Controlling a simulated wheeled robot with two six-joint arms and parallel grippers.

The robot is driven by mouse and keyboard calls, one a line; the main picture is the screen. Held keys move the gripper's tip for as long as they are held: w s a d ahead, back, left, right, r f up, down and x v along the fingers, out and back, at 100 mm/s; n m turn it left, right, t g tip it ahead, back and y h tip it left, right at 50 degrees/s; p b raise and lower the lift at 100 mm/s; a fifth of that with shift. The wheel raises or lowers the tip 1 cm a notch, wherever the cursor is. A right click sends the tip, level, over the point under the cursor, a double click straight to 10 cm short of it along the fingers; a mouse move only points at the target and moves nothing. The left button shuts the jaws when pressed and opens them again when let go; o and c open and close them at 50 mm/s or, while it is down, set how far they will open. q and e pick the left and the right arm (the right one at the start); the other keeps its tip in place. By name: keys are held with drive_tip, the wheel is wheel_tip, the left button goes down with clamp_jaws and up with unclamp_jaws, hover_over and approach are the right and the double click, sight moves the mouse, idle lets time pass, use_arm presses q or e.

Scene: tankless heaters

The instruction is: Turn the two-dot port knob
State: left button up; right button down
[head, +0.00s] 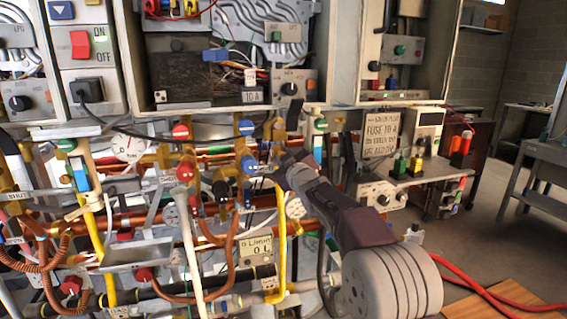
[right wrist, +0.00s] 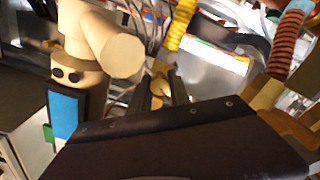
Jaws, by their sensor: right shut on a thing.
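In the right wrist view, two dark dots (right wrist: 65,74) mark a cream pipe body (right wrist: 82,42) left of my right gripper (right wrist: 166,88). A blue lever (right wrist: 66,112) hangs just below the dots. My right gripper is shut on a small brass-coloured piece (right wrist: 160,84), mostly hidden between the fingers; I cannot tell whether it is the two-dot port knob. In the head view, my right gripper (head: 283,160) reaches in from the lower right among the brass valves, beside a blue knob (head: 249,165). My left gripper is not seen.
Pipes, levers and gauges crowd the space around the gripper. A red knob (head: 181,130) and a white dial gauge (head: 128,148) are to its left. A blue lever (head: 318,150) is close on its right. A grey bench (head: 540,185) stands far right, with open floor before it.

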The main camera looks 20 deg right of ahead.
drive_tip(key=n+b, duration=0.1)
drive_tip(key=n, duration=0.4)
drive_tip(key=shift+f+n+b, duration=0.1)
drive_tip(key=shift+n+b, duration=0.2)
drive_tip(key=shift+b, duration=0.1)
drive_tip(key=shift+n+b, duration=0.45)
drive_tip(key=shift+n, duration=2.05)
drive_tip(key=c, duration=1.2)
unclamp_jaws()
drive_tip(key=s+b, duration=0.2)
drive_tip(key=s, duration=0.7)
drive_tip(key=shift+d, duration=0.15)
